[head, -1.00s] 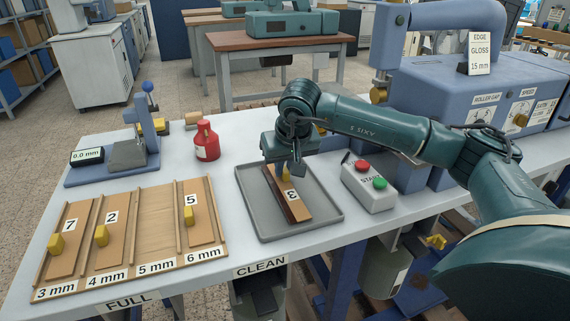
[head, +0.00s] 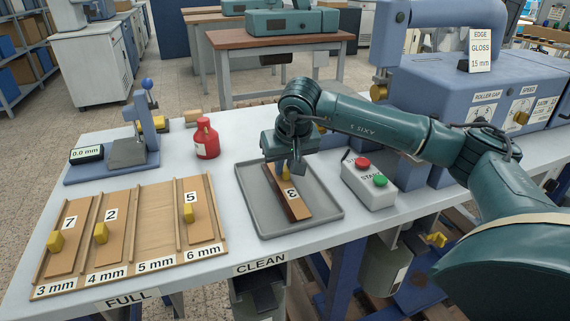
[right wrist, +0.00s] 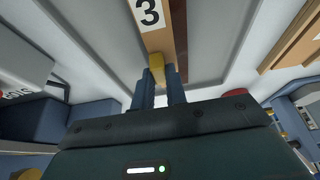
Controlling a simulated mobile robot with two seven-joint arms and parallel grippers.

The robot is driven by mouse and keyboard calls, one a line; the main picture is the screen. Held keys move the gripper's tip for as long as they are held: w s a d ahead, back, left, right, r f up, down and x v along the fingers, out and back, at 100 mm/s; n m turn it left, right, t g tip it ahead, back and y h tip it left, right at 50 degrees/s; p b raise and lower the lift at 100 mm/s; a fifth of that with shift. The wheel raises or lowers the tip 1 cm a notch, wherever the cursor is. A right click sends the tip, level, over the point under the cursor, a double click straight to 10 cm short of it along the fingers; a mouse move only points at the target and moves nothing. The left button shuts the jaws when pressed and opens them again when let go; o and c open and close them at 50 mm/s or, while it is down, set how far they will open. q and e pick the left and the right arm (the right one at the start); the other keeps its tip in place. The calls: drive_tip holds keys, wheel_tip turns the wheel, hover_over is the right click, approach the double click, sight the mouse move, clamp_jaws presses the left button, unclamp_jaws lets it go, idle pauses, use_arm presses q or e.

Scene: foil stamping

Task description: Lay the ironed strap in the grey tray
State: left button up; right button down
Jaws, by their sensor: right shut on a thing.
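The strap piece marked 3 (head: 293,199) is a long tan strip with a white label, a yellow grip block and a dark brown band along one side. It is over the floor of the grey tray (head: 262,226), slanting within the rim. Whether it rests on the floor or hangs just above it, I cannot tell. My right gripper (head: 286,172) is shut on its yellow block, at the far end. In the right wrist view, the fingers (right wrist: 159,86) pinch the yellow block (right wrist: 156,66), with the label 3 beyond. My left gripper is not in view.
Left of the tray, a wooden rack (head: 152,217) holds pieces marked 7, 2 and 5; its 5 mm lane is empty. A red bottle (head: 206,142) stands behind. A start box (head: 370,184) stands close to the tray's right. A blue machine (head: 450,90) fills the right back.

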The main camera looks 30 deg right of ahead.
drive_tip(key=shift+f, duration=0.1)
idle(0.3)
drive_tip(key=c, duration=1.3)
unclamp_jaws()
drive_tip(key=shift+c, duration=0.2)
drive_tip(key=v, duration=1.3)
drive_tip(key=shift+s, duration=0.1)
